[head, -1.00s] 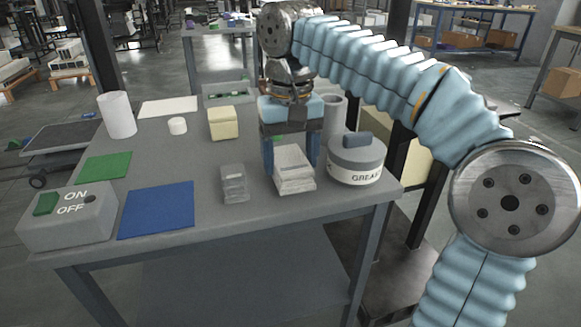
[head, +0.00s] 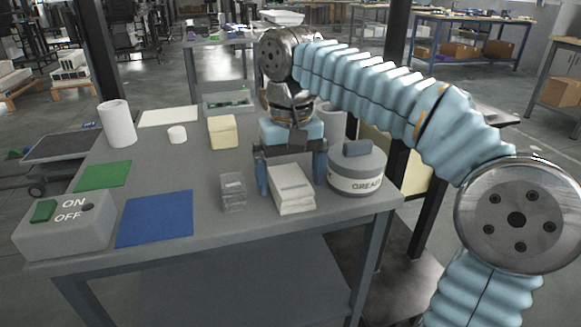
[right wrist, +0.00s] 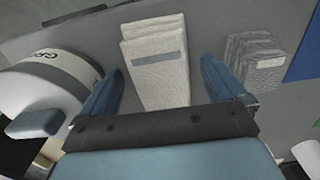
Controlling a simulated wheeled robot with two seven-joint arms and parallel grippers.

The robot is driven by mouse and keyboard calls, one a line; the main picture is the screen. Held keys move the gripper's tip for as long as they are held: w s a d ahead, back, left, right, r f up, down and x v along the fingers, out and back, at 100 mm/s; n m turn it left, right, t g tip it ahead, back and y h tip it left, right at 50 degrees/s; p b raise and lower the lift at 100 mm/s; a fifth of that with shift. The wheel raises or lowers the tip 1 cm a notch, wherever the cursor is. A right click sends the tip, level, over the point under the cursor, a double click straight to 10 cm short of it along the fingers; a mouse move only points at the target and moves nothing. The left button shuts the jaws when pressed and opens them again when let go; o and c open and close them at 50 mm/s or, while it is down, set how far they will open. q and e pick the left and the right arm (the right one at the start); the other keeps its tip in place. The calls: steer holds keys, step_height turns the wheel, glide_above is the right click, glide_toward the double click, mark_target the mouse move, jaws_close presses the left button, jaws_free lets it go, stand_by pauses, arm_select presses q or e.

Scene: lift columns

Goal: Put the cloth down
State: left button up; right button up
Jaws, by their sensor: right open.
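The cloth (head: 291,186) is a folded white stack lying near the front right of the grey table. It also shows in the right wrist view (right wrist: 158,62), with a small grey-blue label on its top. My right gripper (head: 291,177) is open, with its blue fingers on either side of the cloth's rear end. In the right wrist view a gap shows between each finger and the cloth. I cannot tell how high the fingertips are above the table. My left gripper is not in view.
A grease tin (head: 357,171) stands close to the right of the fingers. A grey layered stack (head: 233,192) is just left of the cloth. A yellow block (head: 222,131), blue mat (head: 155,218) and ON/OFF box (head: 64,230) are farther left. The table's front edge is near.

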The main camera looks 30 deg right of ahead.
mark_target(291, 181)
step_height(291, 181, up, 12)
steer(key=p, duration=0.4)
steer(key=shift+r, duration=0.15)
